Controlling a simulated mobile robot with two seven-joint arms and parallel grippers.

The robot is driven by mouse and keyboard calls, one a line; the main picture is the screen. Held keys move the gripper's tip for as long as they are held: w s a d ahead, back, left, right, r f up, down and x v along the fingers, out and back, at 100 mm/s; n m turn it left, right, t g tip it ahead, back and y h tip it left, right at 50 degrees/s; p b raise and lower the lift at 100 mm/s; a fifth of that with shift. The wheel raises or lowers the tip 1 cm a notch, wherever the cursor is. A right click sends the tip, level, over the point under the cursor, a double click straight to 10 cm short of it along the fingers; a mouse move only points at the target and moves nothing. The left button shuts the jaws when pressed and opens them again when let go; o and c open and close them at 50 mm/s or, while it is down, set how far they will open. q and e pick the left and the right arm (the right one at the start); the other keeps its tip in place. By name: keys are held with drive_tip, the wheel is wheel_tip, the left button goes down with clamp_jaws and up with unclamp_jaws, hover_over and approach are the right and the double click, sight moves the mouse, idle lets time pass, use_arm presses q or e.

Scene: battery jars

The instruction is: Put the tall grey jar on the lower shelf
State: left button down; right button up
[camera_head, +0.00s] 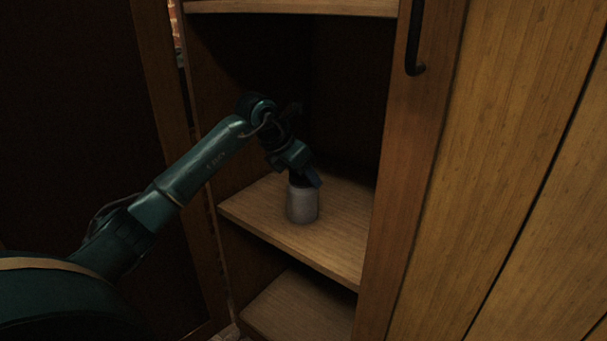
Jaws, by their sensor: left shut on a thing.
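A grey jar (302,205) is inside the open wooden cabinet, upright, at the middle shelf (345,238). Its base looks to be on or just above that shelf; I cannot tell which. My left gripper (303,182) reaches in from the left and is shut on the jar's top, pointing down. The gripper hides the jar's upper end. A lower shelf (295,310) shows below, with its visible part bare. My right gripper is not in view.
An upper shelf (300,7) crosses the top of the opening. A wooden door (425,150) with a black handle (413,45) bounds the right side. A dark panel stands at the left. The middle shelf around the jar is clear.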

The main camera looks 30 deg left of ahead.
use_arm(q)
drive_tip(key=c, duration=0.9)
unclamp_jaws()
drive_tip(key=shift+c, duration=0.2)
drive_tip(key=o, duration=0.3)
drive_tip(key=shift+o, duration=0.6)
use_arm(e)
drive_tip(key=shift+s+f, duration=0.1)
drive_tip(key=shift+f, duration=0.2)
use_arm(q)
drive_tip(key=shift+r, duration=0.1)
drive_tip(key=shift+s+r, duration=0.15)
drive_tip(key=shift+r, duration=0.15)
drive_tip(key=p+v, duration=0.2)
drive_tip(key=v, duration=0.3)
drive_tip(key=shift+a, duration=0.1)
drive_tip(key=d+p+v, duration=0.1)
drive_tip(key=v, duration=0.5)
drive_tip(key=shift+a, duration=0.45)
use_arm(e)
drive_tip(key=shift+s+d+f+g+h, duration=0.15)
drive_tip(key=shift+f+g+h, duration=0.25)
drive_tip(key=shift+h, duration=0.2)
